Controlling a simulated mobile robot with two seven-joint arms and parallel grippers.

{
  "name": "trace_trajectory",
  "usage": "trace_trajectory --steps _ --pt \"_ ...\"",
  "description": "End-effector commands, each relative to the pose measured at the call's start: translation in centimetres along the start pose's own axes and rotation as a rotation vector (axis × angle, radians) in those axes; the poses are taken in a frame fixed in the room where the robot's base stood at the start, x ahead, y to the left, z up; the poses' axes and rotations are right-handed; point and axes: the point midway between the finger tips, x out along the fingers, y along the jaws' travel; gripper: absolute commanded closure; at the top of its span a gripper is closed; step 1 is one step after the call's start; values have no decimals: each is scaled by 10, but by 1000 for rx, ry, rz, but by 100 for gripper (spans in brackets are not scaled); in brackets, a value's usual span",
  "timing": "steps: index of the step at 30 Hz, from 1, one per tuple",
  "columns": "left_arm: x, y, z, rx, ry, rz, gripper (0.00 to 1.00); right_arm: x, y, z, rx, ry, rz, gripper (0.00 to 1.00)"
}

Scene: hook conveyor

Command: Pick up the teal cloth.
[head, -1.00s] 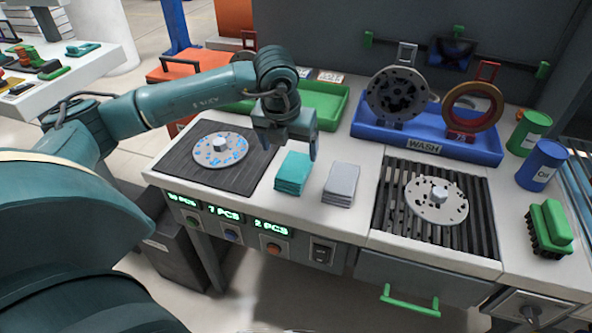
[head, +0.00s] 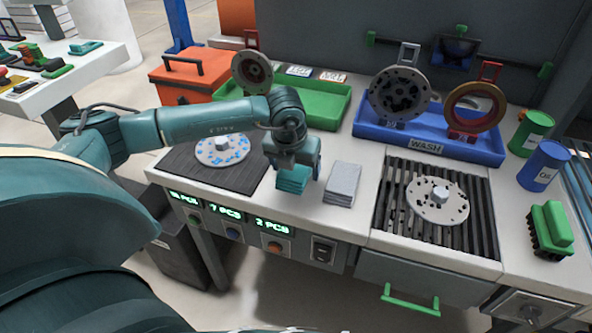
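The teal cloth (head: 291,183) is a folded stack on the white bench top, between the dark mat and a grey cloth. My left gripper (head: 293,170) is right over it, pointing down, and hides its upper part. One finger shows at the cloth's right side. The other finger is hidden, so I cannot tell whether the gripper is open or shut on the cloth. My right gripper is not in view.
A folded grey cloth (head: 342,183) lies just right of the teal one. A dark mat (head: 190,178) with a blue-spotted disc (head: 222,151) is at left. Behind are a green tray (head: 335,108) and a blue WASH tray (head: 470,150). A slotted grate (head: 392,215) is at right.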

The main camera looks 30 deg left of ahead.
Motion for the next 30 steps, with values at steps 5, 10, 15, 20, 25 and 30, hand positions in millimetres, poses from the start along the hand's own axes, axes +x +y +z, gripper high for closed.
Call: trace_trajectory --steps 5,10,15,20,25,30 --pt "0 0 0 0 -1 -1 37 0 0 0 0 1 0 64" --pt "-1 0 0 0 -1 -1 51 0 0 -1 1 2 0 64" --pt "-1 0 0 0 -1 0 64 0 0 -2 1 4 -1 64" --pt "-1 0 0 0 -1 -1 64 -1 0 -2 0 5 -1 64" --pt "-10 -1 4 0 -5 -2 64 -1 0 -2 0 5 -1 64" --pt "-41 -1 13 1 -7 -3 64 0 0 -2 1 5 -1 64"
